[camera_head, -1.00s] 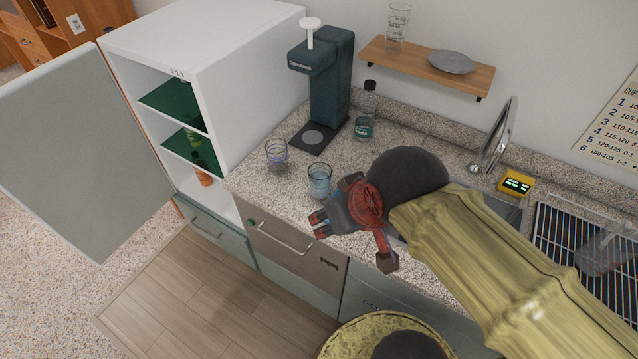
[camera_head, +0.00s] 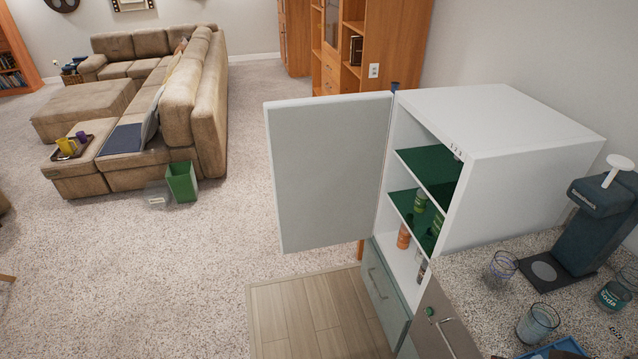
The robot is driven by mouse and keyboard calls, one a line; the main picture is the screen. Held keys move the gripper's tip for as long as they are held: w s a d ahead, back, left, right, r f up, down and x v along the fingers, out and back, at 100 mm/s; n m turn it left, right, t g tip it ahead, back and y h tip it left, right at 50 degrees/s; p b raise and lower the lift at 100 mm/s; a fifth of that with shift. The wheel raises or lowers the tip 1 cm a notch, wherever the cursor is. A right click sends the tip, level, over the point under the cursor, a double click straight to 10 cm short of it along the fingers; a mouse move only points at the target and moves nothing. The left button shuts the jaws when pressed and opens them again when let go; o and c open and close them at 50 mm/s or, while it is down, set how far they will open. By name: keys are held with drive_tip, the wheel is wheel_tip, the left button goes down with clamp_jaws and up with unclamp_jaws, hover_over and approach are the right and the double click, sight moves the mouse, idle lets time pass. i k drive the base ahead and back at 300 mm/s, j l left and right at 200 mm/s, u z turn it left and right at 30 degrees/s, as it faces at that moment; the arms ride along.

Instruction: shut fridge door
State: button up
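The small white fridge (camera_head: 530,140) stands on the counter at the right. Its door (camera_head: 330,175) is swung wide open to the left, with its pale grey panel facing me. Inside are green shelves (camera_head: 428,172), with green bottles and an orange item (camera_head: 404,237) on the lower levels.
Two glasses, one clear (camera_head: 502,268) and one bluish (camera_head: 538,323), stand on the counter beside a dark soda machine (camera_head: 597,222) and a soda bottle (camera_head: 618,290). Carpet (camera_head: 190,270) lies open left of the door. A sofa (camera_head: 190,90) and green bin (camera_head: 181,182) are farther back.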

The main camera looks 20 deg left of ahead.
sight(326, 154)
drive_tip(key=i+j+z, duration=0.25)
drive_tip(key=j, duration=0.45)
drive_tip(key=i+j+z, duration=0.2)
drive_tip(key=j, duration=0.5)
drive_tip(key=j+z, duration=0.25)
drive_tip(key=j, duration=0.5)
drive_tip(key=i+j+z, duration=0.2)
drive_tip(key=j, duration=0.55)
drive_tip(key=k+j+z, duration=0.1)
drive_tip(key=j+z, duration=0.15)
drive_tip(key=j, duration=0.5)
drive_tip(key=k+j+z, duration=0.2)
drive_tip(key=j, duration=0.55)
drive_tip(key=j+z, duration=0.25)
drive_tip(key=j, duration=0.55)
drive_tip(key=k+j+z, duration=0.2)
drive_tip(key=j, duration=0.95)
